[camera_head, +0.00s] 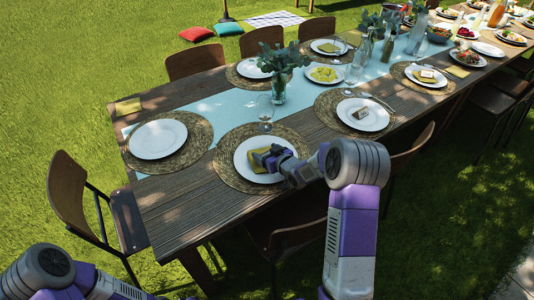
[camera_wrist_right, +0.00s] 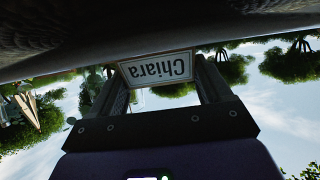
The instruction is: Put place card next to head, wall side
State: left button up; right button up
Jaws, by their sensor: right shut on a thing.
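My right gripper (camera_head: 268,157) is shut on a white place card (camera_wrist_right: 158,68) reading "Chiara", which shows upside down between the fingers in the wrist view. In the head view, the gripper is low over the white plate (camera_head: 243,169) on the near long side, close to the table's left end. The card is hard to make out there, and I cannot tell if it touches the plate. A yellow-green napkin (camera_head: 258,164) lies at the fingers. The head plate (camera_head: 158,139) at the left end is empty. My left gripper is out of view; only its arm shows bottom left.
A wine glass (camera_head: 265,110) and a vase with greenery (camera_head: 279,88) stand just behind the gripper. Another plate (camera_head: 349,117) with a small card (camera_head: 360,113) is to the right. Chairs surround the table; one chair (camera_head: 72,195) stands at the left end.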

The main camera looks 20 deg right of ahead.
jog(key=o, duration=1)
jog(key=shift+f, duration=0.1)
jog(key=shift+c, duration=0.2)
jog(key=shift+s+r+p, duration=0.15)
jog(key=shift+r+p, duration=0.15)
jog(key=p+v, duration=0.2)
jog(key=v, duration=0.9)
jog(key=shift+s, duration=0.3)
